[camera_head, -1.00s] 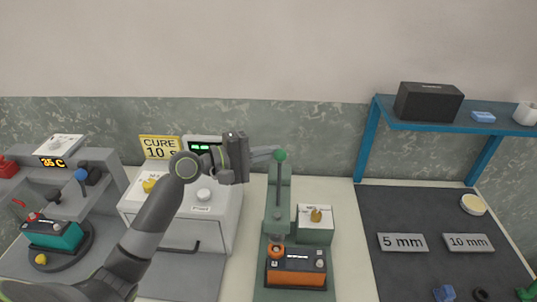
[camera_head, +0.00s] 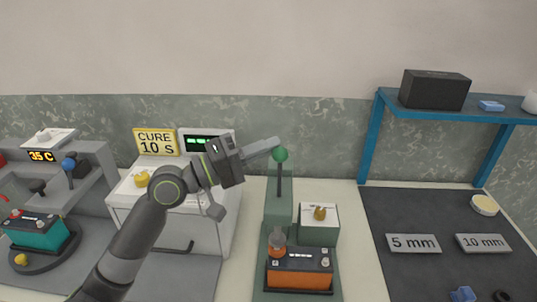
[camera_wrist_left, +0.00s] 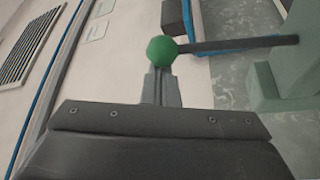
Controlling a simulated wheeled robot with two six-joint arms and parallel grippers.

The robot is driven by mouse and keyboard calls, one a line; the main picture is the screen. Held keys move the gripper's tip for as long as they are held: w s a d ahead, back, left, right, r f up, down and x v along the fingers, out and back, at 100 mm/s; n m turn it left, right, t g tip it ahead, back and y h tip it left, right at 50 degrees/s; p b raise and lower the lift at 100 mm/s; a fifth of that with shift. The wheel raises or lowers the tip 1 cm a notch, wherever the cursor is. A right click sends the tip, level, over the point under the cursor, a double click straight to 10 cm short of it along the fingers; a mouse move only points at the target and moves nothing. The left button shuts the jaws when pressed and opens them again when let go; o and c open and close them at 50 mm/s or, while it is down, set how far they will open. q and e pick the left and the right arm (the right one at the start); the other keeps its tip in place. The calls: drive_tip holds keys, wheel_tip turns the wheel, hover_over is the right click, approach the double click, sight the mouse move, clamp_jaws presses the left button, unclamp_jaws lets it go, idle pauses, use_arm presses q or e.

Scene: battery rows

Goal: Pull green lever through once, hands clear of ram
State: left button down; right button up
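The green lever is a green ball knob (camera_head: 281,154) on a dark rod, upright on the green press (camera_head: 277,212). An orange battery (camera_head: 299,270) sits at the press foot, below the ram (camera_head: 277,240). My left gripper (camera_head: 273,144) reaches from the left with its fingertips at the knob. In the left wrist view the fingers (camera_wrist_left: 160,84) lie close together and look shut, with the knob (camera_wrist_left: 162,50) at their tips. I cannot tell whether they touch it. The fingers are well above the ram. My right gripper is in neither view.
A white box with a gold knob (camera_head: 319,213) stands right of the lever. A white curing unit (camera_head: 215,230) with a CURE sign (camera_head: 156,142) is behind my left arm. A teal battery (camera_head: 36,235) is at far left. A blue shelf (camera_head: 450,113) and dark mat (camera_head: 430,210) are right.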

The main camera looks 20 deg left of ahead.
use_arm(q)
drive_tip(key=s+m+h+b, duration=0.1)
drive_tip(key=b, duration=0.1)
drive_tip(key=s+d+m+h+b, duration=0.1)
drive_tip(key=s+m+b, duration=0.1)
drive_tip(key=b, duration=0.1)
drive_tip(key=s+f+m+b, duration=0.1)
drive_tip(key=m+b, duration=0.1)
drive_tip(key=shift+s+d+f+g+h+b, duration=0.1)
drive_tip(key=shift+s+d+g+h+b, duration=0.1)
drive_tip(key=shift+s+g+h+b, duration=0.15)
drive_tip(key=shift+w, duration=0.1)
idle(0.4)
